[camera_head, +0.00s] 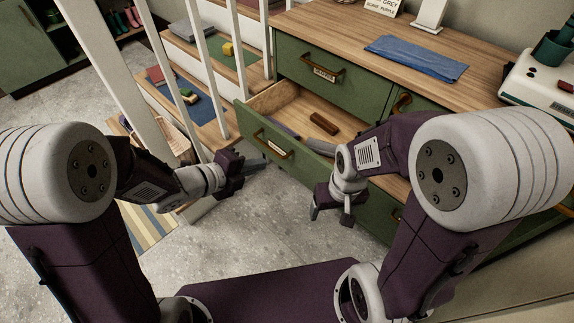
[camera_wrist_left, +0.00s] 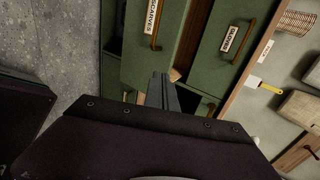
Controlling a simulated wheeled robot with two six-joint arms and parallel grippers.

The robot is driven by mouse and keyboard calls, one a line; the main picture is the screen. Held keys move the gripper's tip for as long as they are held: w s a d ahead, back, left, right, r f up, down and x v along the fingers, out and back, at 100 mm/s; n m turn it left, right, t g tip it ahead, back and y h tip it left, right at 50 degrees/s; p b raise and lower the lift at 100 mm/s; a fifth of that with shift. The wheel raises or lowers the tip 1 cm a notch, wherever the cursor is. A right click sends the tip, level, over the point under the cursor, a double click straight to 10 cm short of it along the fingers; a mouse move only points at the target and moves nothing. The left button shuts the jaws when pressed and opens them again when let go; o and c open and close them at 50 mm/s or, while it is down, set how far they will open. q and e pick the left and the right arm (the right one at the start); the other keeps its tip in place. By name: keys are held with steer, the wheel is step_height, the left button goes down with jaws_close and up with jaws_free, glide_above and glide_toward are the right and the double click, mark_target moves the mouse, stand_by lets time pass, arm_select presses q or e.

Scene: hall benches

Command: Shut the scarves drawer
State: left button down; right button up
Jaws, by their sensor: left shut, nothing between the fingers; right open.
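The scarves drawer (camera_head: 292,150) is the green drawer pulled out from the dresser's left side, with a brass handle (camera_head: 272,146) on its front. A grey folded cloth and a brown block (camera_head: 323,124) lie inside it. In the left wrist view, the drawer front (camera_wrist_left: 146,66) carries a label reading SCARVES (camera_wrist_left: 152,13). My left gripper (camera_head: 262,164) is shut and empty, close in front of the drawer front; its fingers (camera_wrist_left: 160,84) point at it, and I cannot tell if they touch. My right gripper (camera_head: 331,214) is open, right of the drawer front and pointing down.
A closed drawer (camera_head: 345,93) with a label sits above. The dresser top (camera_head: 340,38) bears a folded blue cloth (camera_head: 416,58) and a white machine (camera_head: 540,85). White railing posts (camera_head: 213,75) and steps stand at the left. Bare floor (camera_head: 262,228) lies before the dresser.

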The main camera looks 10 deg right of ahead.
arm_select(q)
steer(key=b, duration=0.4)
glide_toward(297, 148)
steer(key=x, duration=0.5)
steer(key=shift+s+f, duration=0.1)
steer(key=shift+f, duration=0.35)
steer(key=shift+w+d+r, duration=0.1)
steer(key=shift+w+d, duration=0.3)
steer(key=shift+d, duration=0.1)
